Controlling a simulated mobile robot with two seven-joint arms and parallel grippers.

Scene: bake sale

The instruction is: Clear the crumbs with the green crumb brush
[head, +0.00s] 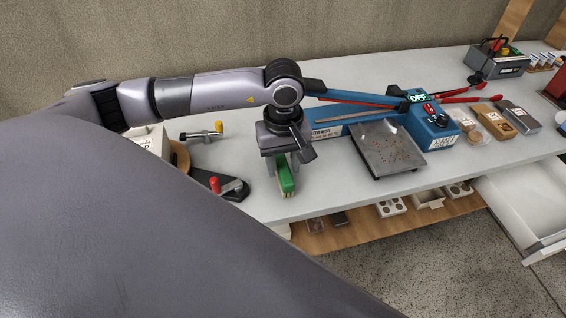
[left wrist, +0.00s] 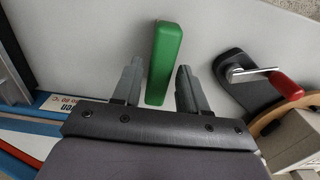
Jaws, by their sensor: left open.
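The green crumb brush (head: 285,177) lies on the light grey table below my left gripper (head: 281,161). In the left wrist view the brush (left wrist: 164,60) runs between the two fingers of the left gripper (left wrist: 157,85), which is open and not closed on it. The fingers stand apart on either side of the brush's near end. Brown crumbs (head: 402,153) are scattered on a square metal plate (head: 371,163), to the right of the brush. My right gripper is not in view.
A blue sealing machine (head: 430,122) with an "OFF" sign stands behind and right of the plate. A dark device with a red-handled crank (head: 222,188) is left of the brush. An open drawer (head: 520,205) juts out at right. Small packages (head: 495,120) lie farther right.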

